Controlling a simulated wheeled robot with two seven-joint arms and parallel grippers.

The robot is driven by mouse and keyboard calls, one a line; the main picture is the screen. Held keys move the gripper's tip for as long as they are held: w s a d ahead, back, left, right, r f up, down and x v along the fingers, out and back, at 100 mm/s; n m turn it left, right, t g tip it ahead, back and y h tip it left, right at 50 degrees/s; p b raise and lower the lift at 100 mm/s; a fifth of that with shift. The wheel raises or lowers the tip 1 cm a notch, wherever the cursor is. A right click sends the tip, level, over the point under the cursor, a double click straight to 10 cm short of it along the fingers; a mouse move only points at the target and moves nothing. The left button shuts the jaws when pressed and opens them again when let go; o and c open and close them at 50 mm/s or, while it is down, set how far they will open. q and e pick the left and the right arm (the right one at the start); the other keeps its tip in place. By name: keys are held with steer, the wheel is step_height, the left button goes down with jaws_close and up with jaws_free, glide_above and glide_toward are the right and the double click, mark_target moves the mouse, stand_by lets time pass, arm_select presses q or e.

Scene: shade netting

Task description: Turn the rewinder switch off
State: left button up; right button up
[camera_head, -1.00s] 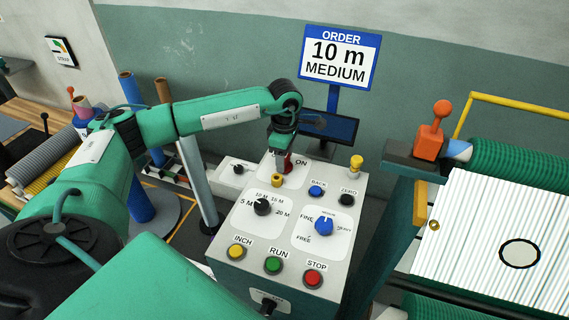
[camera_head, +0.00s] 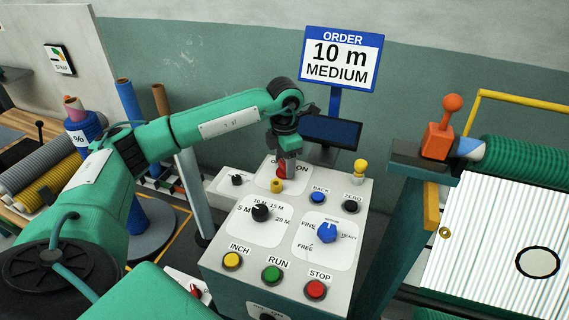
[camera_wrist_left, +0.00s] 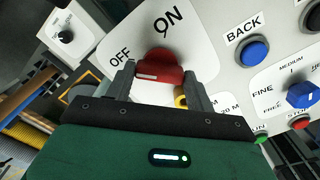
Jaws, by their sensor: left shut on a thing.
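The rewinder switch is a red knob (camera_head: 281,173) at the top of the grey control panel (camera_head: 215,262), between the OFF and ON labels. In the left wrist view the red knob (camera_wrist_left: 160,66) sits between the two fingers, its bar lying roughly across the picture. OFF is to its left and ON above it. My left gripper (camera_head: 290,168) is shut on the knob from above; it also shows in the left wrist view (camera_wrist_left: 160,76). The gripper partly hides the knob in the head view. I cannot tell exactly which label the knob points at. My right gripper is not in view.
A yellow-brass post (camera_head: 277,186) stands just below the switch. The BACK button (camera_head: 318,197), the length dial (camera_head: 261,212) and the blue dial (camera_head: 327,232) are close by. A dark screen (camera_head: 331,129) stands behind the panel. A netting roll (camera_head: 530,156) is at right.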

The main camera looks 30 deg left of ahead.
mark_target(284, 164)
arm_select(q)
steer(key=shift+r+n, duration=0.15)
steer(key=shift+n, duration=0.15)
steer(key=o, duration=1)
steer(key=shift+r+b, duration=1.3)
steer(key=shift+r, duration=5.55)
